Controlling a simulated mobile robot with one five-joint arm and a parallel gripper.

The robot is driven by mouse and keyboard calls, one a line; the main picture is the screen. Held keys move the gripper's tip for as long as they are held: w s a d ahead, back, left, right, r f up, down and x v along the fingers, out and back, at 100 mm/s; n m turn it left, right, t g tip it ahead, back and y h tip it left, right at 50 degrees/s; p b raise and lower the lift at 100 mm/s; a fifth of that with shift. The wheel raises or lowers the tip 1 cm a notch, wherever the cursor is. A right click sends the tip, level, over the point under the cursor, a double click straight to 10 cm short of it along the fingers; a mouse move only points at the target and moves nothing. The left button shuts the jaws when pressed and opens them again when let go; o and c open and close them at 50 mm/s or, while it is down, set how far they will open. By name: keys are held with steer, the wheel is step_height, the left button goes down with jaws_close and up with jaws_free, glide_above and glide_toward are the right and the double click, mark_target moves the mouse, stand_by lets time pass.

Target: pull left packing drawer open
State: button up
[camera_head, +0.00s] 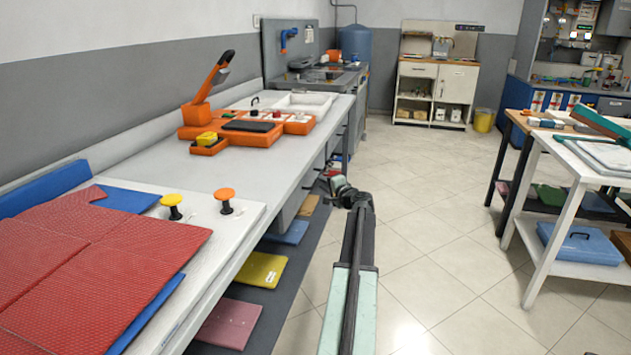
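My arm reaches forward from the bottom of the picture along the front of the long white counter (262,172). My gripper (334,180) is small and far off at the arm's end, turned left toward the counter's underside. I cannot make out whether its fingers are open or shut, or whether they touch anything. A grey drawer-like box (291,211) hangs under the counter, left of my gripper. Its front is seen only edge-on, and I see no clear handle or gap. I cannot tell which drawer is the left packing drawer.
An orange sealing machine (243,128) stands on the counter, with red padded sheets (95,255) nearer. Colored folded items, one yellow (262,270), lie on the dark low shelf. The tiled floor (440,230) to the right is clear, up to a white table (560,165).

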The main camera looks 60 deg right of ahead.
steer(key=x, duration=0.5)
jaws_close()
stand_by(1.1)
